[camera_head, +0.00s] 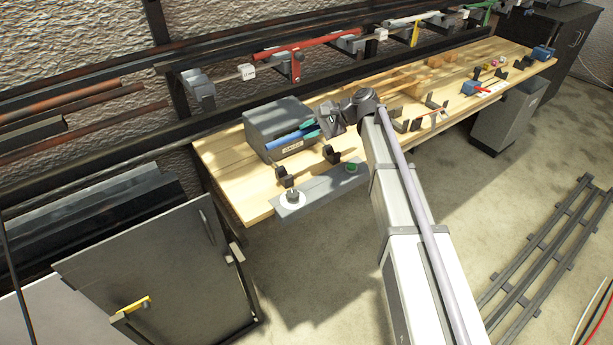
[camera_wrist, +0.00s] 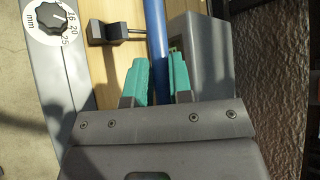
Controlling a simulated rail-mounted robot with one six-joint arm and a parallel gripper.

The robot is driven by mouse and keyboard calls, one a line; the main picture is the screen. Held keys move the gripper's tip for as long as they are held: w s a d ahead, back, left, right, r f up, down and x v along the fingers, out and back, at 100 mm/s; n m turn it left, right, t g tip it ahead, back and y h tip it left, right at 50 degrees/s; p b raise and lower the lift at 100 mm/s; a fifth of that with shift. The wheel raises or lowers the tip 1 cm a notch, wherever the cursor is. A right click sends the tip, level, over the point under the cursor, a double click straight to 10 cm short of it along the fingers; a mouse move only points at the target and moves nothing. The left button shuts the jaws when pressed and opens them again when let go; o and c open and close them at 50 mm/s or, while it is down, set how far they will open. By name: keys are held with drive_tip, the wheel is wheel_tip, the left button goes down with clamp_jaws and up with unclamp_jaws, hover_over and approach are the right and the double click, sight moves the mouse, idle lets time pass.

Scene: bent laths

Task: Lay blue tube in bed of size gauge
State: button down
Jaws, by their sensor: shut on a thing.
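A blue tube (camera_wrist: 155,25) runs between the green fingers of my gripper (camera_wrist: 160,75) in the wrist view; the jaws are shut on it. In the head view my gripper (camera_head: 309,128) is at the front of a grey box (camera_head: 273,112), with blue (camera_head: 283,142) showing along the box's open front. Whether the tube is clear of the box I cannot tell. The size gauge (camera_head: 318,188) is a grey bar at the table's front edge with a dial (camera_head: 291,198) and a green button. Black rests (camera_head: 285,176) stand behind it; one rest (camera_wrist: 108,32) shows left of the tube in the wrist view.
The grey box's side (camera_wrist: 212,50) stands close right of my fingers in the wrist view. More black holders and a red piece (camera_head: 428,113) are further right on the wooden table (camera_head: 232,170). A rail rack with a red tube (camera_head: 310,47) runs behind.

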drive_tip(key=f+b, duration=0.3)
drive_tip(key=s+f+b, duration=0.1)
drive_tip(key=f+b, duration=0.3)
drive_tip(key=a+f+b, duration=0.1)
drive_tip(key=f+b, duration=0.2)
drive_tip(key=f, duration=0.1)
drive_tip(key=shift+s+f, duration=0.15)
drive_tip(key=shift+s, duration=0.05)
drive_tip(key=shift+d+r, duration=0.1)
drive_tip(key=shift+r, duration=0.25)
drive_tip(key=shift+f, duration=0.3)
drive_tip(key=c, duration=1)
unclamp_jaws()
drive_tip(key=shift+r, duration=0.1)
